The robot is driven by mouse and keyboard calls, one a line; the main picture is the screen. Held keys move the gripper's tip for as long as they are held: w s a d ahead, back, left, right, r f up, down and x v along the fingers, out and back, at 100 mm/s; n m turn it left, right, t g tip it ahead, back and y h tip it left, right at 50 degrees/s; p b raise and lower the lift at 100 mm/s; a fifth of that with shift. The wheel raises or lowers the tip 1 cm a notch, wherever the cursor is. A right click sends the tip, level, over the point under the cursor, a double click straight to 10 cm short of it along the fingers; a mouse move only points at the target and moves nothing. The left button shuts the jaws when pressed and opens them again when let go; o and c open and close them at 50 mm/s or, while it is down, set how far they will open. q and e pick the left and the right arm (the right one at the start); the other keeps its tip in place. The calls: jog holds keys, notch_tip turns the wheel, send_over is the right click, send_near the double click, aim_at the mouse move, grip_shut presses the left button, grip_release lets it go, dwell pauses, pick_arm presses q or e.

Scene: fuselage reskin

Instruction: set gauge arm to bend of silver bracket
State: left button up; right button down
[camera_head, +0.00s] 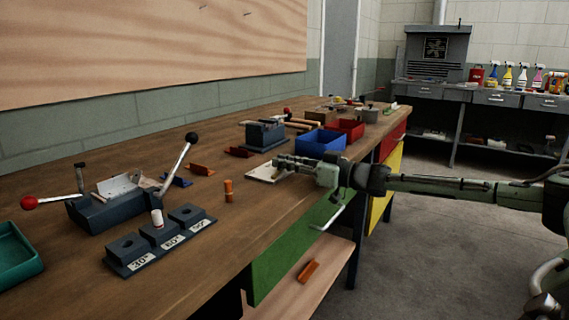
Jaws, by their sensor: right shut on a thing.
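A bent silver bracket (120,187) sits in a dark bending fixture (100,212) at the left of the bench. My right gripper (280,163) reaches in from the right, low over a flat pale plate (262,174) near the bench's front edge, which looks like the gauge. The gripper is shut there on a small part, apparently the gauge arm. The fingers hide most of that part, and its angle cannot be read. The gripper is well to the right of the bracket. My left gripper is not in view.
A dark block (160,240) marked 30°, 60° and 90° stands in front of the fixture, with a white peg (157,218) at its middle. An orange cylinder (228,190) stands near the edge. Blue (320,142) and red (346,129) bins stand behind the gripper. Levers rise from the fixture.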

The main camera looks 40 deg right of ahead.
jog(key=c, duration=1.5)
grip_release()
jog(key=shift+s, duration=0.1)
jog(key=v, duration=1.2)
jog(key=shift+c, duration=0.5)
